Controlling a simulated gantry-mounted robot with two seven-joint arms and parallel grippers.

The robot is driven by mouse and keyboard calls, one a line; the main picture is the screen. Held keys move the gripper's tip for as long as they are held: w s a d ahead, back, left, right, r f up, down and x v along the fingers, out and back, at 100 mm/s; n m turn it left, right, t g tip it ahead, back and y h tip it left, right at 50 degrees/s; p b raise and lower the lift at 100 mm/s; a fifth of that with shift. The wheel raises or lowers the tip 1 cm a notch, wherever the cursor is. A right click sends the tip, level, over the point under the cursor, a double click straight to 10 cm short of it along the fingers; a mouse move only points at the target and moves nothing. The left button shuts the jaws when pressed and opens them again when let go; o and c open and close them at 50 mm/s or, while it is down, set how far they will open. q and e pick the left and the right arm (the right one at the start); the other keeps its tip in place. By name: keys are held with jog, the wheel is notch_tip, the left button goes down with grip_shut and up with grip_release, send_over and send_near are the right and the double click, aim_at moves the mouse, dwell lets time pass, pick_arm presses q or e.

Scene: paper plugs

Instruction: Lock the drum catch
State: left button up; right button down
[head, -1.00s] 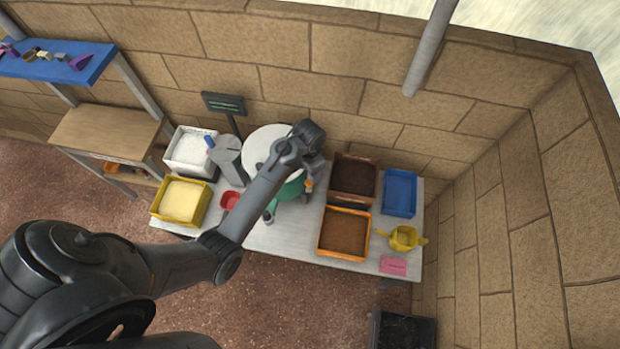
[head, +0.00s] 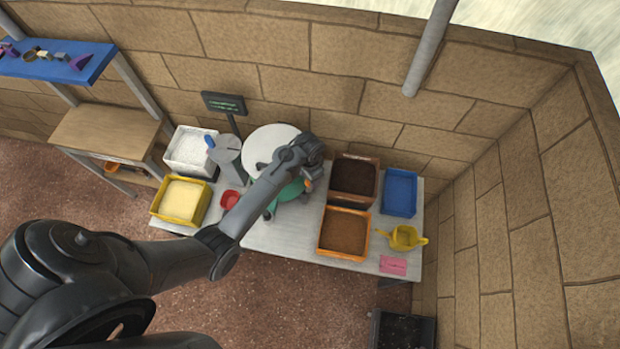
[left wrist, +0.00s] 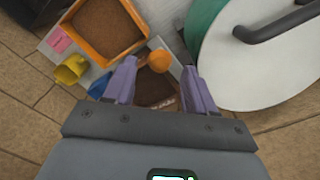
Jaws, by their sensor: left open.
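The drum has a round white lid (head: 268,147) and a green body (head: 291,191), and stands near the middle of the table. In the left wrist view its white face (left wrist: 265,65) fills the upper right and carries a dark curved handle (left wrist: 280,24). A small orange knob (left wrist: 158,61), possibly the catch, shows between and just beyond my left fingertips. My left gripper (left wrist: 160,80) is open, with a purple finger on each side of the knob; I cannot tell whether they touch it. In the head view my arm hides part of the drum. My right gripper is not in view.
Brown-filled bins (head: 344,231) and a blue tray (head: 399,192) stand right of the drum. A yellow watering can (head: 404,238) and pink card (head: 393,265) lie near the right edge. White (head: 190,151) and yellow (head: 181,200) bins and a grey cylinder (head: 226,155) stand left.

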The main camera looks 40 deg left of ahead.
pick_arm(q)
jog(key=shift+f, duration=0.1)
jog(key=shift+f+b, duration=0.9)
jog(key=shift+f, duration=1)
jog(key=c, duration=0.6)
